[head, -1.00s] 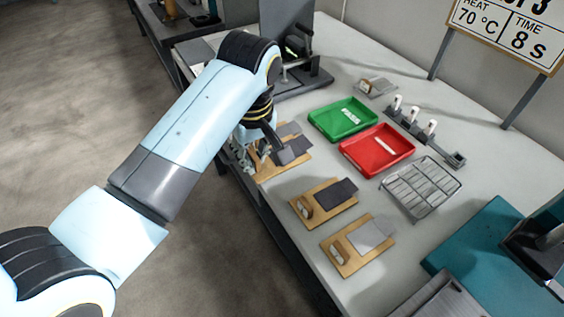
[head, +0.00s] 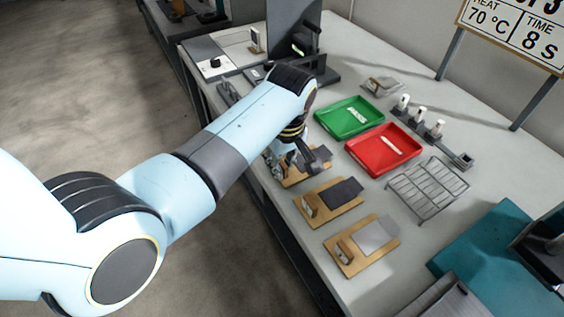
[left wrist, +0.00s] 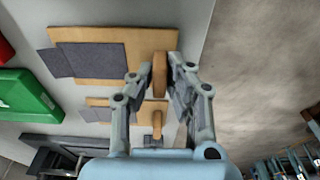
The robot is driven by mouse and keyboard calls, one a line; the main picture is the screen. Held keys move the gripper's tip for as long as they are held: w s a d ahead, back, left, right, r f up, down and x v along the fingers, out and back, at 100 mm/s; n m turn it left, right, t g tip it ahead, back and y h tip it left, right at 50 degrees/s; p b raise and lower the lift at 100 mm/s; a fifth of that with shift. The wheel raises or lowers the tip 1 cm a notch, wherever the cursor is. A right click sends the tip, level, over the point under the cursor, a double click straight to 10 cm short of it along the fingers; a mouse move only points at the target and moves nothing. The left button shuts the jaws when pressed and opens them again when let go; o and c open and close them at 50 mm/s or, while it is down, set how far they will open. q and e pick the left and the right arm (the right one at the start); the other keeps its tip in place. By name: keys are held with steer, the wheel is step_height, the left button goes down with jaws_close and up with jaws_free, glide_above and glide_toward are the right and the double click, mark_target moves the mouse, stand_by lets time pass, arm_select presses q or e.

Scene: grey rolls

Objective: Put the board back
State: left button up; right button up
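Several wooden boards with upright handles and grey sheets lie in a row along the table's front edge. The middle board (head: 311,213) and the nearest board (head: 341,262) are clear of my gripper. My left gripper (head: 287,164) is over the board farther back (head: 318,178) and partly hides it. In the left wrist view, my left gripper (left wrist: 157,72) is open, with its fingers on either side of a board's handle (left wrist: 159,78). Gaps show beside the handle. Another board (left wrist: 98,102) lies below it in that view. My right gripper is not in view.
A green tray (head: 329,127), a red tray (head: 361,156) and a wire rack (head: 428,188) stand behind the boards. A dark press (head: 294,45) is at the far end. The floor is open left of the table.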

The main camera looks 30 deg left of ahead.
arm_select(q)
steer(key=o, duration=0.4)
steer(key=shift+o, duration=0.2)
step_height(320, 180, up, 12)
steer(key=d+p, duration=0.1)
steer(key=shift+s, duration=0.35)
steer(key=shift+d, duration=0.1)
